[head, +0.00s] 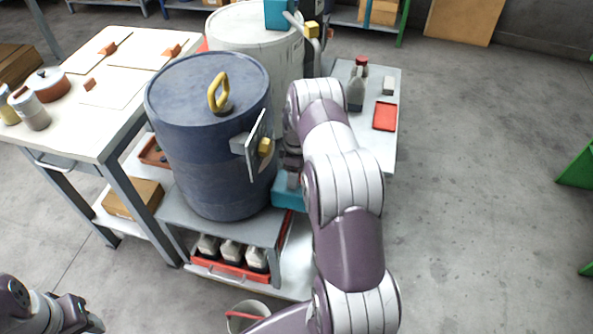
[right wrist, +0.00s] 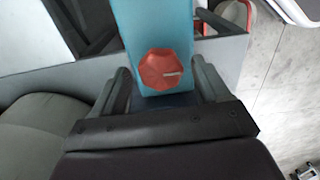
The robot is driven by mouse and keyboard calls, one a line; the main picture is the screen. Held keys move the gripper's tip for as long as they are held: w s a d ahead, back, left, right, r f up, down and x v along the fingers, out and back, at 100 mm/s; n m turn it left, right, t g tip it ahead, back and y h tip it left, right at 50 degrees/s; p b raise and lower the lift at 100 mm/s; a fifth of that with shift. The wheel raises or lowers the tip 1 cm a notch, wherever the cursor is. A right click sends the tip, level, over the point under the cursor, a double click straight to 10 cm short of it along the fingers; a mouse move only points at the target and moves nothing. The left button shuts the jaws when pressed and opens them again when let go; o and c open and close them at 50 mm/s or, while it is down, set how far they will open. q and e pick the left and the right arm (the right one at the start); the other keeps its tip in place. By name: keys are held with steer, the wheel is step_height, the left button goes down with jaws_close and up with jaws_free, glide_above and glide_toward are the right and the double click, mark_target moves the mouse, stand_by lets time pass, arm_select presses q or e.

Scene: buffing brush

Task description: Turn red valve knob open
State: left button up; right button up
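The red valve knob (right wrist: 165,71) shows in the right wrist view, a faceted disc with a pale mark on its face. It sits on a teal block (right wrist: 150,25). My right gripper (right wrist: 160,78) is open, with one finger on each side of the block and the knob showing between them. I cannot tell whether the fingers touch anything. In the head view the teal block (head: 288,192) shows beside the blue drum, and my right arm hides the knob. My left gripper (head: 85,316) is at the bottom left, far from the valve; its fingers are unclear.
A blue drum (head: 205,130) with a yellow handle stands left of my right arm, on a grey stand (head: 190,213). A white drum (head: 250,30) is behind it. A white table (head: 75,135) is at left. A bucket (head: 245,312) stands below.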

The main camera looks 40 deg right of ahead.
step_height(320, 180, up, 13)
steer(key=p, duration=0.1)
steer(key=shift+f, duration=0.15)
stand_by(0.6)
